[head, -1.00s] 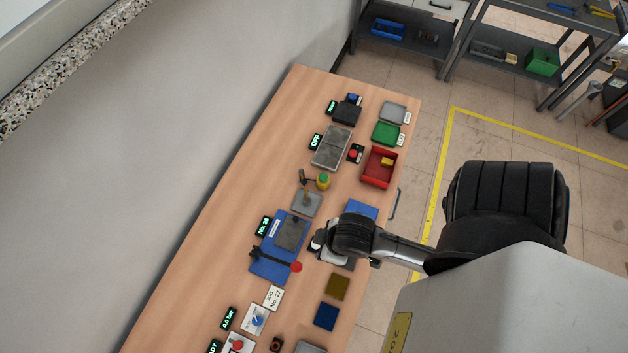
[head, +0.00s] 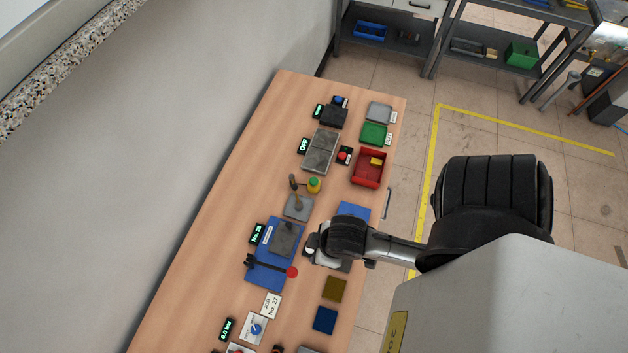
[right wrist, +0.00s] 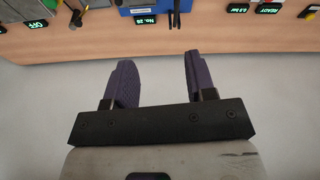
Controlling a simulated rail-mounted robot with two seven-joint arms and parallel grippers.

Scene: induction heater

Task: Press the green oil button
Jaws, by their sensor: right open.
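The green oil button (head: 314,181) shows in the head view as a green cap on a small yellow body, beside a grey plate with a post. What looks like the same yellow-and-green piece is cut off at the top left edge of the right wrist view (right wrist: 50,4). My right gripper (right wrist: 158,62) is open, with nothing between its dark fingers and the pale wall behind them. In the head view my right wrist is over the table's right side, below the button in the picture and apart from it; its fingers are hidden there. My left gripper is not in view.
A blue fixture (head: 258,273) with a red-knobbed lever stands left of my wrist. A red bin (head: 367,180), a green tray (head: 374,140) and a grey-plated unit (head: 320,150) lie farther up. The table's left strip is clear, beside the wall.

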